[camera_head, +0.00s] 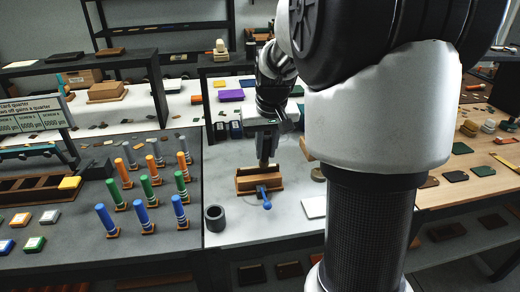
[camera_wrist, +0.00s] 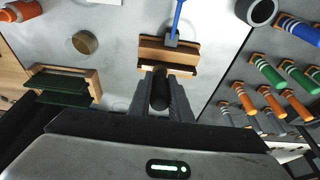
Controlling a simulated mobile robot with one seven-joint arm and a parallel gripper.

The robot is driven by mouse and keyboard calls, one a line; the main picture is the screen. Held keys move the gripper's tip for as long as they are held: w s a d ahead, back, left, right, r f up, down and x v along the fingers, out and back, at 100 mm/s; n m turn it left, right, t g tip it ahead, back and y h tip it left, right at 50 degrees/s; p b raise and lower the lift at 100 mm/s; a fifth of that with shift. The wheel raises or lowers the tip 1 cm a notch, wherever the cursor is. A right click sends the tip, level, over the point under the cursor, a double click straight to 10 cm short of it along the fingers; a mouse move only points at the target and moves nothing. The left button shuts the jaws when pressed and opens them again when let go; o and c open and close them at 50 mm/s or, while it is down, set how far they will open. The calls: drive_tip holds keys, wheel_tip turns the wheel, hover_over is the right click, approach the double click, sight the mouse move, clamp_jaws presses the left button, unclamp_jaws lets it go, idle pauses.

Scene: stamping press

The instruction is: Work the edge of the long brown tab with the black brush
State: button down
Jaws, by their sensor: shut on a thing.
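My gripper (camera_head: 266,162) is over the wooden holder on the white-topped bench. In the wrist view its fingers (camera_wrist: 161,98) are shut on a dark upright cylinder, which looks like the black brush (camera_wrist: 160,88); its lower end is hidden. The wooden holder (camera_wrist: 150,43) with a blue-handled clamp (camera_wrist: 178,18) lies just beyond the fingers. A dark brown strip along the holder, seemingly the long brown tab (camera_wrist: 165,62), is close to the brush; I cannot tell whether they touch. In the head view the holder (camera_head: 244,184) stands under my gripper, its blue handle (camera_head: 266,201) pointing frontward.
A dark grey cup (camera_head: 215,218) stands left of the holder. Several blue, green, orange and grey upright handles (camera_head: 142,218) stand on the grey bench to the left. A wooden stand with dark green tabs (camera_wrist: 62,98) and a round brown piece (camera_wrist: 85,42) lie on the holder's other side.

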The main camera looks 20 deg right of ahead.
drive_tip(key=shift+d, duration=0.15)
drive_tip(key=d, duration=0.3)
drive_tip(key=shift+s, duration=0.3)
idle(0.3)
wheel_tip(320, 180, up, 5)
drive_tip(key=p, duration=0.4)
drive_tip(key=shift+a, duration=0.1)
